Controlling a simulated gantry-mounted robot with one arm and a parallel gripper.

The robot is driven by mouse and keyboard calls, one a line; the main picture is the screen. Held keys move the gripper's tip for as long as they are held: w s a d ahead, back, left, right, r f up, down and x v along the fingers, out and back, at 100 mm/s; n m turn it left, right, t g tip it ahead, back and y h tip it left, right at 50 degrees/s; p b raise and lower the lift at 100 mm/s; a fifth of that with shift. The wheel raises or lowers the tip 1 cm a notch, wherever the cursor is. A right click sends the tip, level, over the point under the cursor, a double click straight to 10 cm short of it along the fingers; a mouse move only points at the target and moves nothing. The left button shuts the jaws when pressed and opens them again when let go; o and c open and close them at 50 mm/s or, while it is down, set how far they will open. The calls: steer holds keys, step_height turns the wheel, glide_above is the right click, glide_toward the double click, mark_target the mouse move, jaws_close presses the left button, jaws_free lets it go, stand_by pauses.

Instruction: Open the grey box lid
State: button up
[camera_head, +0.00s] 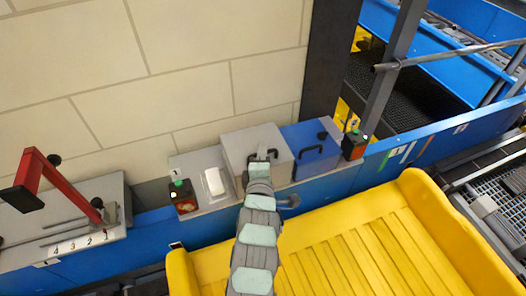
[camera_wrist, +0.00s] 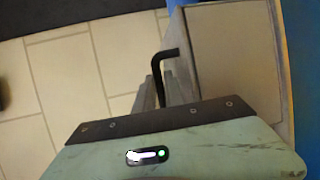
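The grey box (camera_head: 240,145) stands against the tiled wall, its lid looking closed in the head view. My gripper (camera_head: 260,160) is at the front of this box, by its black handle (camera_head: 272,153). In the wrist view the black bent handle (camera_wrist: 172,52) rises between my two grey fingers (camera_wrist: 160,88), which lie close on both sides of it with no clear gap. The pale panel of the box (camera_wrist: 235,60) fills the right of that view. The lower end of the handle is hidden by my gripper.
A blue box (camera_head: 310,148) with a black handle adjoins on the right. A red lever (camera_head: 62,180) is at far left. A yellow tray (camera_head: 370,240) lies in front.

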jaws_close()
stand_by(0.8)
steer(key=shift+w+r, duration=0.1)
stand_by(0.4)
